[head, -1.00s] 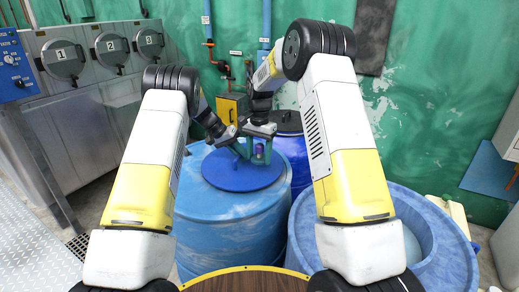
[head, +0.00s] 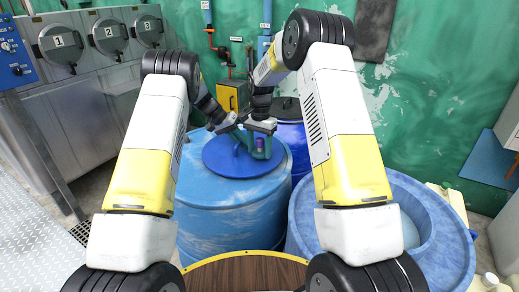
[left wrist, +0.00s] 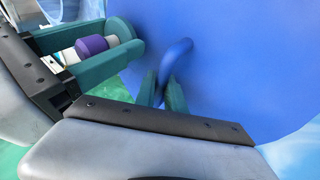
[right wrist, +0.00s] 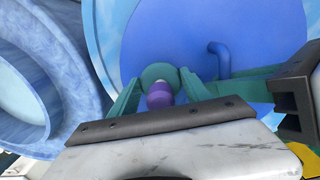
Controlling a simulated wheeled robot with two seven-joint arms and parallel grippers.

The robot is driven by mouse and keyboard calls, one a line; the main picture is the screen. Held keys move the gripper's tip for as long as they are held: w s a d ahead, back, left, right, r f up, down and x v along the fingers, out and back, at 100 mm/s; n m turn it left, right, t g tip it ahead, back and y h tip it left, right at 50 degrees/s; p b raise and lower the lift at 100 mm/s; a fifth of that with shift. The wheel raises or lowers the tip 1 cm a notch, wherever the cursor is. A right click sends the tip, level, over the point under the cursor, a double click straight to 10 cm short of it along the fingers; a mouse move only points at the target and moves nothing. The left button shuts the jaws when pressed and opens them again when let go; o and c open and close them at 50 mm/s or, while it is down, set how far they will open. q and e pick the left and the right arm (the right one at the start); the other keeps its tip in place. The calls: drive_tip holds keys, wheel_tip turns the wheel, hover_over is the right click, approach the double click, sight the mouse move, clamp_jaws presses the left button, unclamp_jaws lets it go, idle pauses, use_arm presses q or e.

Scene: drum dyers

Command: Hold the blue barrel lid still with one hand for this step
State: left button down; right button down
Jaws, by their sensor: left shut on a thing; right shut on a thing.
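The round blue lid (head: 220,162) lies on top of the blue barrel (head: 230,215), ahead of me. My left gripper (head: 243,138) is shut on the lid's curved blue handle (left wrist: 178,62), which stands between its teal fingers in the left wrist view (left wrist: 162,92). My right gripper (head: 261,147), just right of the left one, is over the lid. It is shut on a small purple and white piece (left wrist: 92,45), whose purple part also shows in the right wrist view (right wrist: 159,96). Whether that piece touches the lid I cannot tell.
A wide blue tub (head: 452,235) stands at the right, partly behind my right arm. A darker blue drum (head: 293,137) stands behind the barrel. Grey machines (head: 100,85) numbered 1 to 3 line the left. A round wood-topped surface (head: 245,275) is close in front of me.

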drive_tip(key=shift+f, duration=0.95)
drive_tip(key=shift+w+d+r, duration=0.1)
drive_tip(key=shift+w+d, duration=0.45)
drive_tip(key=shift+w, duration=0.3)
drive_tip(key=shift+w+d, duration=0.55)
drive_tip(key=shift+w, duration=0.25)
drive_tip(key=shift+w+d, duration=0.5)
drive_tip(key=shift+w, duration=0.3)
drive_tip(key=shift+w+d, duration=0.5)
drive_tip(key=shift+w, duration=0.25)
drive_tip(key=shift+s+a, duration=0.65)
drive_tip(key=shift+s, duration=0.3)
drive_tip(key=shift+s+a, duration=0.65)
drive_tip(key=shift+s, duration=0.3)
drive_tip(key=shift+s+a+f, duration=0.1)
drive_tip(key=shift+s+a, duration=0.35)
drive_tip(key=shift+s, duration=0.25)
drive_tip(key=shift+s+a+f, duration=0.1)
drive_tip(key=shift+s+a, duration=0.3)
drive_tip(key=shift+s, duration=0.25)
